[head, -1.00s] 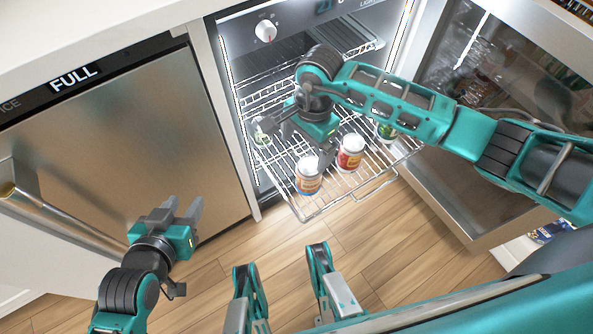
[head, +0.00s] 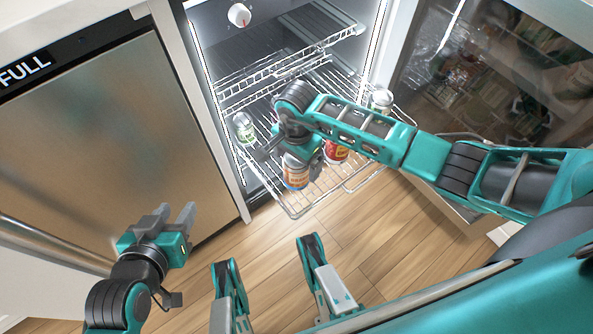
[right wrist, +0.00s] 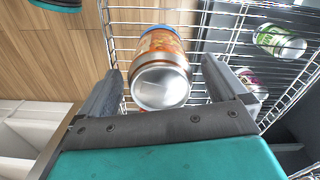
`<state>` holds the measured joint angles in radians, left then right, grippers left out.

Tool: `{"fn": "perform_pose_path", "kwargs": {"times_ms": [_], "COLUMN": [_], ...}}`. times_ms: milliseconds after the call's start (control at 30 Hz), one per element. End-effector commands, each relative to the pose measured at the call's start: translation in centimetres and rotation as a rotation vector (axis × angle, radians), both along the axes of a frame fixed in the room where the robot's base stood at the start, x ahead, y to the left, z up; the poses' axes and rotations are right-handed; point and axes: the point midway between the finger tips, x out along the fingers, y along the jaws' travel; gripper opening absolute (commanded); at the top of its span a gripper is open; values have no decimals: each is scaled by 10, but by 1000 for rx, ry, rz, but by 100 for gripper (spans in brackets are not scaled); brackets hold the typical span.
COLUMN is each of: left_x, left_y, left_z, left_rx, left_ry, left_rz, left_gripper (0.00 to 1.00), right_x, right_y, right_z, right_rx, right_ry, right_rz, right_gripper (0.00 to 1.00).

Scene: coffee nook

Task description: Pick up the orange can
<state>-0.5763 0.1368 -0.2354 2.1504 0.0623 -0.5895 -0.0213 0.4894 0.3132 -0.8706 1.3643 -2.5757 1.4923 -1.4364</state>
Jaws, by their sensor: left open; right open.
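The orange can (head: 295,175) stands on the pulled-out wire rack of the open fridge, near its front, with a blue band at its base. My right gripper (head: 290,162) is open above it, its fingers on either side of the can. In the right wrist view the orange can (right wrist: 161,50) shows its silver lid between the two open fingers (right wrist: 160,68), with a gap on both sides. My left gripper (head: 178,212) is open and empty, in front of the steel appliance at the left.
On the wire rack (head: 296,212) stand a red can (head: 336,150) right of the orange one, a green can (head: 245,128) at the left and another can (head: 381,99) at the right. The fridge door is open at the right. A steel appliance (head: 100,140) stands left.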

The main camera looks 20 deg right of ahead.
Motion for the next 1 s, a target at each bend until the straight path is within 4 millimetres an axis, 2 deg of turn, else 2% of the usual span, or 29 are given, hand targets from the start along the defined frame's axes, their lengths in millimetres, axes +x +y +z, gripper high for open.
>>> {"fn": "perform_pose_path", "kwargs": {"times_ms": [67,333,1000], "left_x": [2,5,4], "left_y": [-1,-2,-1], "left_z": [1,7,5], "left_rx": [-3,-5,-4], "left_ry": [-6,-17,-16], "left_rz": [-3,-5,-2], "left_gripper": [43,43,43], "right_x": [0,0,0], "right_y": [0,0,0], "right_z": [-7,-7,-7], "right_rx": [1,1,1], "right_ry": [1,-1,-1], "right_rz": [-1,0,0], "right_gripper": [99,97,33]}}
